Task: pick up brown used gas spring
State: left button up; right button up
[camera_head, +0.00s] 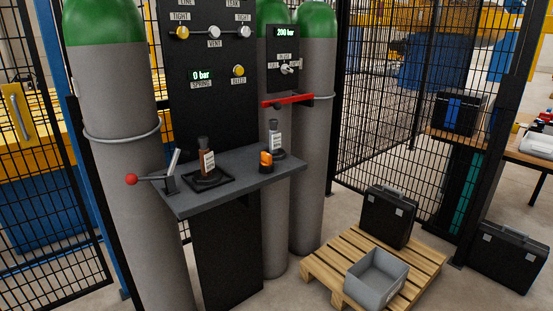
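The brown used gas spring (207,157) stands upright on the left part of the grey shelf (240,178). It has a dark top and a white label, and sits in a black square tray (208,181). A second, grey gas spring (274,139) with a white label and dark top stands further right on the shelf. Neither of my grippers is in view.
A lever with a red knob (131,179) sticks out at the shelf's left end. Tall green-topped cylinders (118,100) flank the panel. A pallet (420,262) with a grey bin (376,276) stands right.

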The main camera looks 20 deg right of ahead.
aim_at(209, 175)
jog(key=z, duration=0.45)
jog(key=i, duration=0.9)
jog(key=u, duration=0.1)
